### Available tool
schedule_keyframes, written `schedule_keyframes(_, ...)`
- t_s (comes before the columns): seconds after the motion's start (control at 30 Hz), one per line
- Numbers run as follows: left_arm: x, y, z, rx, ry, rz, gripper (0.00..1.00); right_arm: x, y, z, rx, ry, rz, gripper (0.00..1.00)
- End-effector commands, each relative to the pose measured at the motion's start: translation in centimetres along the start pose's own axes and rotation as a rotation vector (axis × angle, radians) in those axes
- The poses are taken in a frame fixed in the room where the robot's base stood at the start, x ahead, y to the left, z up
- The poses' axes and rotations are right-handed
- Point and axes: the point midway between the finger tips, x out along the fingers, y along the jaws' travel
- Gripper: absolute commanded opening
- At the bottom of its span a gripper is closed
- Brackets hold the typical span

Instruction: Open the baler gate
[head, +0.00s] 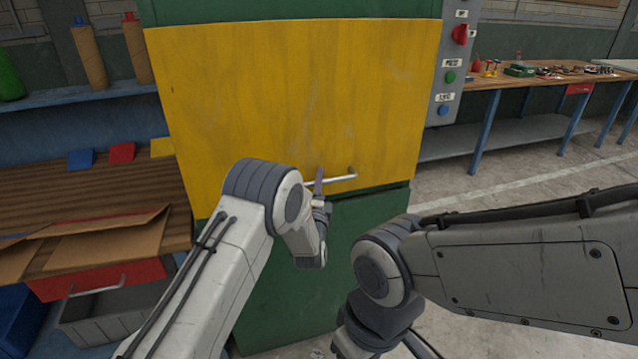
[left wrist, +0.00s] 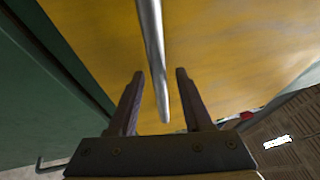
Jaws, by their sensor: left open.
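The baler gate (head: 290,95) is a wide, scuffed yellow panel on the green baler body (head: 300,290). It looks shut. A silver bar handle (head: 340,179) runs along its lower edge. My left gripper (head: 319,182) is at the left part of this handle, partly hidden by its own wrist. In the left wrist view the handle (left wrist: 152,40) runs between the two open fingers of my left gripper (left wrist: 158,78), with gaps visible on both sides. The fingers point toward the yellow panel. My right arm reaches in from the right; its gripper is out of frame.
A grey control panel (head: 452,75) with a red switch and green and blue buttons is right of the gate. A workbench (head: 540,78) stands at the back right. A wooden bench (head: 60,190) with cardboard is close on the left. Concrete floor is clear at right.

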Motion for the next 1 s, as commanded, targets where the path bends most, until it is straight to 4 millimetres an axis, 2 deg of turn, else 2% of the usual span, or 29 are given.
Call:
schedule_keyframes(0.03, -0.02, 0.01, 0.0, 0.0, 0.0, 0.0, 0.5, 0.0, 0.0, 0.0, 0.0, 0.0, 0.0, 0.5)
schedule_keyframes(0.17, -0.03, 0.01, 0.0, 0.0, 0.0, 0.0, 0.0, 0.0, 0.0, 0.0, 0.0, 0.0, 0.0, 0.5)
schedule_keyframes(1.0, -0.07, 0.05, -0.02, -0.001, 0.0, 0.001, 0.0, 0.01, 0.0, 0.0, 0.0, 0.0, 0.0, 0.5)
